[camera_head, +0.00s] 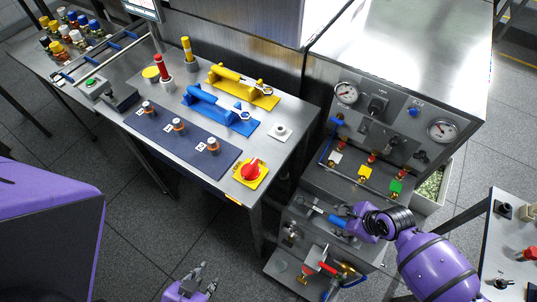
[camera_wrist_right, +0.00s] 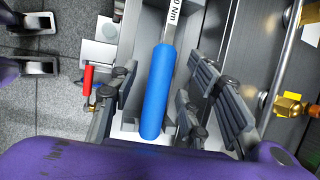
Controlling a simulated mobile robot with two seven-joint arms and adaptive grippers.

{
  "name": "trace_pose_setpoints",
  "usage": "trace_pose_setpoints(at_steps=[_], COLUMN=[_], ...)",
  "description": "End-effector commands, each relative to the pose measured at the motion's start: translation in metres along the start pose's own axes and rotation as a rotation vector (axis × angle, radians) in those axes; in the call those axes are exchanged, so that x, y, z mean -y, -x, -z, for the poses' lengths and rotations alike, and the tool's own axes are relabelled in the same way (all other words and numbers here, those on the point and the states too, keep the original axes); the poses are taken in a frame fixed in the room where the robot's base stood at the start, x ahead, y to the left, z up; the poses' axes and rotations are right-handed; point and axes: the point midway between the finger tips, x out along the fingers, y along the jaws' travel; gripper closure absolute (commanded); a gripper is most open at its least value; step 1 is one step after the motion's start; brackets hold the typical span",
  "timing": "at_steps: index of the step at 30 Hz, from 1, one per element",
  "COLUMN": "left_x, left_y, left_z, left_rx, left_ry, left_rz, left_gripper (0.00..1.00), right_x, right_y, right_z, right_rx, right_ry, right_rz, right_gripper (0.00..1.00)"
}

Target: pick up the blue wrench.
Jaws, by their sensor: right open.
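The blue wrench shows in the right wrist view as a blue cylindrical handle (camera_wrist_right: 157,92) with a flat metal shaft marked in Nm. In the head view its blue handle (camera_head: 337,221) lies on the lower shelf of the metal test bench. My right gripper (camera_wrist_right: 160,105) is open, with fingers on both sides of the handle and gaps visible. In the head view this gripper (camera_head: 352,222) covers the handle's end. My left gripper (camera_head: 203,279) is open and empty over the floor at the bottom; its separated fingers also show in the right wrist view (camera_wrist_right: 38,45).
The bench (camera_head: 400,60) has gauges and coloured valves close above my right gripper. A red-handled valve (camera_wrist_right: 88,78) is near its left finger; a brass fitting (camera_wrist_right: 290,107) is at right. The left table (camera_head: 285,150) holds blue (camera_head: 215,108) and yellow (camera_head: 243,86) tools.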

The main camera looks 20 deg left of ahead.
Motion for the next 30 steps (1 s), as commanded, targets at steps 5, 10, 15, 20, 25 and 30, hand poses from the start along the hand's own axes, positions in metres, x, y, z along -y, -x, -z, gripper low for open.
trace_pose_setpoints(at_steps=[5,10,15,20,25,30], left_x=[-0.0009,-0.0011,-0.0013,-0.0014,-0.0015,-0.0016], left_y=[-0.0015,-0.0017,-0.0020,-0.0023,-0.0024,-0.0022], left_z=[0.0091,0.0096,0.0083,0.0072,0.0068,0.0075], left_rx=[-0.016,-0.017,-0.016,-0.014,-0.013,-0.014], left_ry=[-0.001,-0.001,-0.001,-0.001,0.000,0.000], left_rz=[-0.002,-0.003,-0.003,-0.003,-0.003,-0.003], left_gripper=[0.73,0.73,0.73,0.73,0.73,0.73], right_x=[0.0012,0.0010,0.0009,0.0009,0.0013,0.0016], right_y=[-0.0017,-0.0015,-0.0015,-0.0015,-0.0013,0.0001], right_z=[-0.0009,-0.0009,-0.0008,-0.0008,-0.0014,-0.0020], right_rx=[0.001,0.001,0.001,0.001,0.002,0.002], right_ry=[0.001,0.001,0.001,0.001,0.001,0.001], right_rz=[0.002,0.002,0.002,0.002,0.003,0.003], right_gripper=[0.56,0.68,0.91,1.00,1.00,1.00])
